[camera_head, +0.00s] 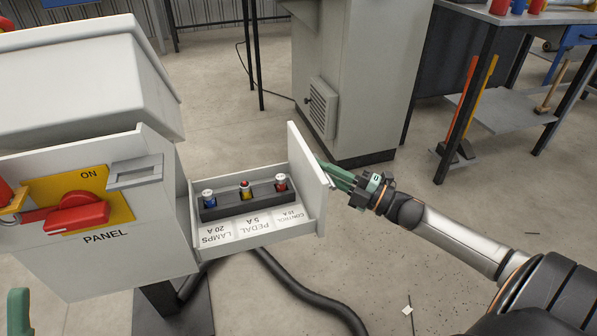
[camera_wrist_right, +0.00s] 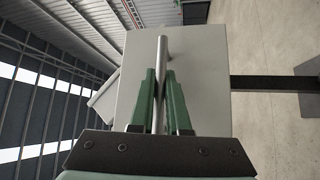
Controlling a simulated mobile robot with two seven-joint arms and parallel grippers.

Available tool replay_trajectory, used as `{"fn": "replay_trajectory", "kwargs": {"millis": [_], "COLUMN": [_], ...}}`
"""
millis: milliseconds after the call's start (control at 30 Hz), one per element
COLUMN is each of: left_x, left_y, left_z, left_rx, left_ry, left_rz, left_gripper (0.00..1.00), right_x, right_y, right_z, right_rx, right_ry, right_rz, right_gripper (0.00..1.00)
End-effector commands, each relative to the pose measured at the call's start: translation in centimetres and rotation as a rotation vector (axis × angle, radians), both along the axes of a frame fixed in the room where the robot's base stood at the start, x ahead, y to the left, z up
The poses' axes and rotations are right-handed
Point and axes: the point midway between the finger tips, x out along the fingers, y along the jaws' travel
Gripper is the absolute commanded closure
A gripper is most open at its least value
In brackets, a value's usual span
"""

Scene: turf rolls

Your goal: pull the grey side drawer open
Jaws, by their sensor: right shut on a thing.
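The grey side drawer (camera_head: 265,238) stands pulled out from the right side of the grey panel cabinet (camera_head: 120,262), its inside showing. A dark holder with three coloured fuses (camera_head: 245,198) lies in it, above labels for lamps, pedal and control. My right gripper (camera_head: 328,172) is at the outer face of the drawer front (camera_head: 308,180). In the right wrist view, its green fingers (camera_wrist_right: 160,88) are shut on the bar handle (camera_wrist_right: 162,48) of that front. The handle is hidden in the head view. A green tip of my left gripper (camera_head: 18,312) shows at the lower left edge; its jaws are cut off.
A red switch (camera_head: 78,212) on a yellow plate marked ON is on the cabinet front. A black cable (camera_head: 290,283) runs on the floor below the drawer. A grey cabinet with a vent (camera_head: 350,80) stands behind. The floor right of the drawer is mostly clear.

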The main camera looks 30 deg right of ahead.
Motion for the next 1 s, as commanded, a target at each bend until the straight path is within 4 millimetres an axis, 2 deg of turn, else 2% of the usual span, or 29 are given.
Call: {"fn": "replay_trajectory", "kwargs": {"millis": [100,233,667,700,933,1000], "left_x": [0.0,0.0,0.0,0.0,0.0,0.0], "left_y": [0.0,0.0,0.1,0.1,0.0,0.0], "left_z": [0.2,0.2,0.1,0.1,0.1,0.1], "left_rx": [0.002,0.004,0.005,0.005,0.007,0.007], "left_ry": [-0.001,-0.001,0.003,0.003,0.003,0.003], "left_rz": [0.002,0.003,0.004,0.004,0.004,0.003], "left_gripper": [0.5,0.5,0.5,0.5,0.5,0.5], "right_x": [-0.4,-0.6,-0.7,-0.7,-0.7,-0.7], "right_y": [-1.4,-2.1,-2.5,-2.5,-2.5,-2.5], "right_z": [0.0,0.0,-0.1,-0.1,-0.1,-0.1], "right_rx": [-0.001,0.0,0.001,0.001,0.0,0.0], "right_ry": [0.002,0.001,0.002,0.002,0.001,0.0], "right_rz": [-0.001,0.0,-0.002,-0.002,-0.001,-0.001], "right_gripper": [1.0,1.0,1.0,0.84,0.59,0.56]}}
